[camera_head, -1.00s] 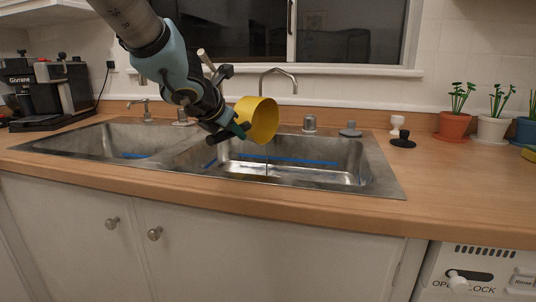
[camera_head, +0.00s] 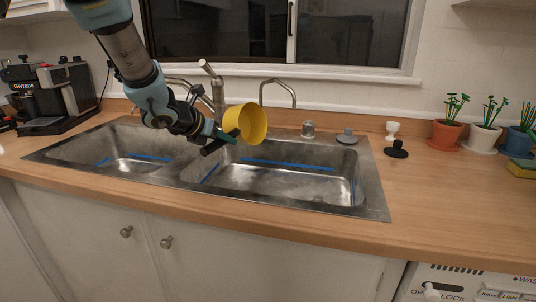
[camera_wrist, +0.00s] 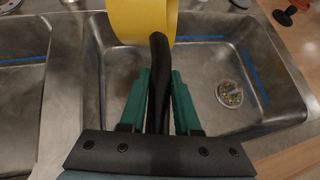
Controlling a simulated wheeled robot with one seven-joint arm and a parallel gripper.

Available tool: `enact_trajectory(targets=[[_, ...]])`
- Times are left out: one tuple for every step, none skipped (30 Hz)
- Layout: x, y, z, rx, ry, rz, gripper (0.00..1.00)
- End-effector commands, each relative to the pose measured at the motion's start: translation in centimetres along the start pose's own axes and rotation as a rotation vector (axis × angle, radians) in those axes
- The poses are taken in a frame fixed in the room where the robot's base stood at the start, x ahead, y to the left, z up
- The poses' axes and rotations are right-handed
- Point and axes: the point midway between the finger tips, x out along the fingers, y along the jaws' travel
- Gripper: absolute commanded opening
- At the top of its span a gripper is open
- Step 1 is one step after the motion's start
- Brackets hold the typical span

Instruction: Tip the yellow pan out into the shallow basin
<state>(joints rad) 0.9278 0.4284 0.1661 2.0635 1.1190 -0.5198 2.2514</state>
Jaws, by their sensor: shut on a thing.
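My gripper (camera_head: 212,138) is shut on the pan's black handle. In the wrist view the handle runs between the green fingers of my gripper (camera_wrist: 160,85), and the yellow pan (camera_wrist: 142,20) is cut off at the top edge. The left basin (camera_head: 125,150) lies to the left. I cannot tell which basin is shallower. Blue lines mark both basins.
Faucets (camera_head: 278,82) stand behind the sink, near my arm and the pan. A drain (camera_wrist: 229,94) with speckled bits shows in the right basin. A coffee machine (camera_head: 50,95) stands far left and potted plants (camera_head: 447,130) far right. The right counter front is clear.

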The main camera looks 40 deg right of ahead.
Motion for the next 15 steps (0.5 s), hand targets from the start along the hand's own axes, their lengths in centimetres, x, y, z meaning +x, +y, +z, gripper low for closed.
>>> enact_trajectory(targets=[[-0.2, 0.3, 0.6, -0.022, 0.0, -0.017, 0.0], [-0.2, 0.5, 0.7, -0.036, 0.0, -0.028, 0.0], [0.0, 0.7, 0.7, -0.056, 0.001, -0.045, 0.0], [0.0, 0.8, 0.7, -0.07, 0.002, -0.057, 0.0], [0.1, 0.9, 0.6, -0.086, 0.004, -0.071, 0.0], [0.3, 1.1, 0.6, -0.109, 0.005, -0.09, 0.0], [0.4, 1.2, 0.5, -0.126, 0.007, -0.106, 0.0], [0.5, 1.4, 0.5, -0.146, 0.008, -0.122, 0.0], [0.7, 1.5, 0.4, -0.168, 0.012, -0.144, 0.0], [0.8, 1.7, 0.4, -0.186, 0.012, -0.159, 0.0], [0.9, 1.8, 0.3, -0.205, 0.016, -0.176, 0.0], [1.1, 1.9, 0.1, -0.231, 0.019, -0.198, 0.0], [1.2, 2.1, 0.0, -0.251, 0.022, -0.215, 0.0], [1.3, 2.1, -0.1, -0.271, 0.025, -0.232, 0.0], [1.5, 2.3, -0.3, -0.297, 0.03, -0.256, 0.0]])
